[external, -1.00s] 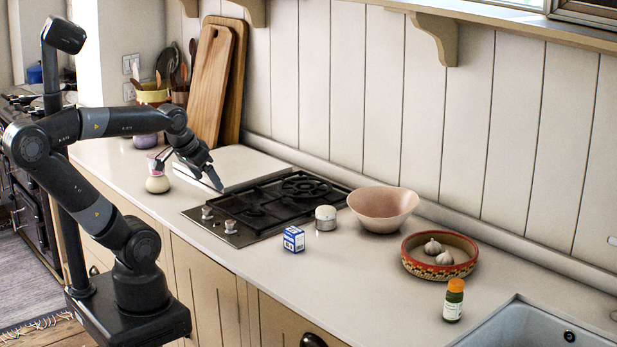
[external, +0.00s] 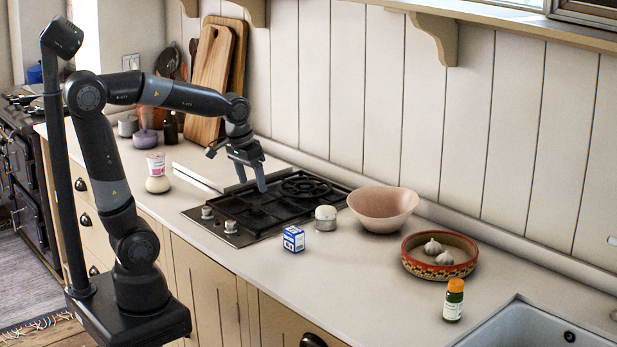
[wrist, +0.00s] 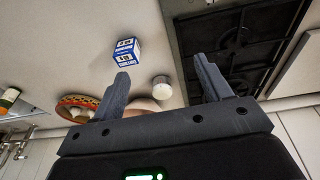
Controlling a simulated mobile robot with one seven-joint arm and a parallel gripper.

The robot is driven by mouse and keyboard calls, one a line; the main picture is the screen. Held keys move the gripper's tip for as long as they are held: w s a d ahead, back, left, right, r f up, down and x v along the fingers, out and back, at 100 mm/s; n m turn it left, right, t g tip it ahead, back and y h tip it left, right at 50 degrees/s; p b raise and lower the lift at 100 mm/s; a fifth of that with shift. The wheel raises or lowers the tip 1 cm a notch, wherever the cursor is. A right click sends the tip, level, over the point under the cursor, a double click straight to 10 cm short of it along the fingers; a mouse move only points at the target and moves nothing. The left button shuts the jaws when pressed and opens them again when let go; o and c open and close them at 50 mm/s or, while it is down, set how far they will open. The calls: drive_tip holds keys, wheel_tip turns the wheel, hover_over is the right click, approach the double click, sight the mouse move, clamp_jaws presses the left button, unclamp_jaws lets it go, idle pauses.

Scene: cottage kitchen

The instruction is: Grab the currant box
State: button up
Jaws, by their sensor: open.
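A small blue and white box (external: 293,239), which looks like the currant box, stands on the counter in front of the hob's right end. Its lettering is too small to read surely. The box also shows at the upper middle of the wrist view (wrist: 127,50), beyond the left fingertip and apart from it. My gripper (external: 251,186) is above the hob, up and to the left of the box in the external view. In the wrist view my gripper (wrist: 162,80) has its two fingers spread wide with nothing held between them.
A white lidded jar (external: 326,218) stands close beside the box, with a pink bowl (external: 383,207) behind. The black hob (external: 240,220) lies below my gripper. A patterned dish (external: 425,270) with garlic and an orange-capped bottle (external: 453,300) are to the right. Counter in front is clear.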

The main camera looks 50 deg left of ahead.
sight(294, 230)
drive_tip(key=w+d+f, duration=0.1)
drive_tip(key=w+d, duration=0.1)
drive_tip(key=w+d+f+g, duration=0.1)
drive_tip(key=w+d+f, duration=0.1)
drive_tip(key=d, duration=0.1)
drive_tip(key=w+d+f+g, duration=0.1)
drive_tip(key=w+d+f, duration=0.1)
drive_tip(key=d, duration=0.1)
drive_tip(key=shift+w+d, duration=0.2)
drive_tip(key=shift+d+f, duration=0.15)
drive_tip(key=shift+f, duration=0.15)
wheel_tip(294, 230, down, 5)
drive_tip(key=shift+w+f, duration=0.1)
drive_tip(key=shift+f, duration=0.05)
drive_tip(key=shift+d+f, duration=0.2)
drive_tip(key=shift+f, duration=1.1)
drive_tip(key=shift+d+f, duration=0.2)
drive_tip(key=shift+f, duration=1.1)
drive_tip(key=shift+c, duration=0.5)
drive_tip(key=c, duration=1)
drive_tip(key=shift+r, duration=0.1)
